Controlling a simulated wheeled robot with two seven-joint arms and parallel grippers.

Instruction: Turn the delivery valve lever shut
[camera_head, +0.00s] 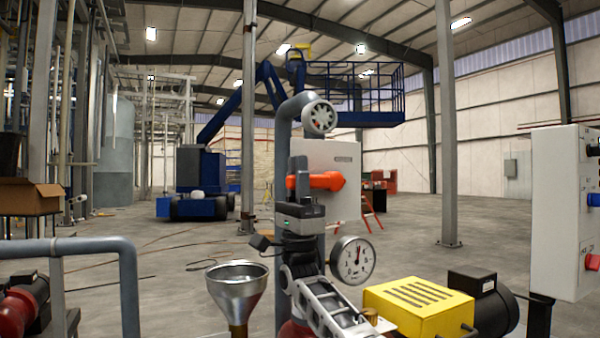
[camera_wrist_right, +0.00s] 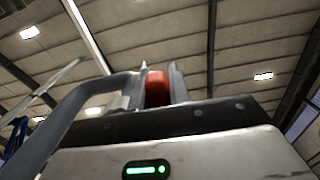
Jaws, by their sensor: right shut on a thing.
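The orange valve lever (camera_head: 325,181) lies roughly level in the head view, in front of the grey pipe and a pale cabinet. My right gripper (camera_head: 299,171) points upward and is shut on the lever near its left end. In the right wrist view a red-orange part of the lever (camera_wrist_right: 157,90) shows between the two fingers. The gripper body hides part of the pipe and whatever lies behind it. My left gripper is in neither view.
A pressure gauge (camera_head: 352,259) and a metal funnel (camera_head: 237,290) flank my right arm. A grey pipe with a round wheel-like fitting (camera_head: 319,116) rises above. A yellow box (camera_head: 418,305) is at lower right, and a white control panel (camera_head: 562,210) stands at far right.

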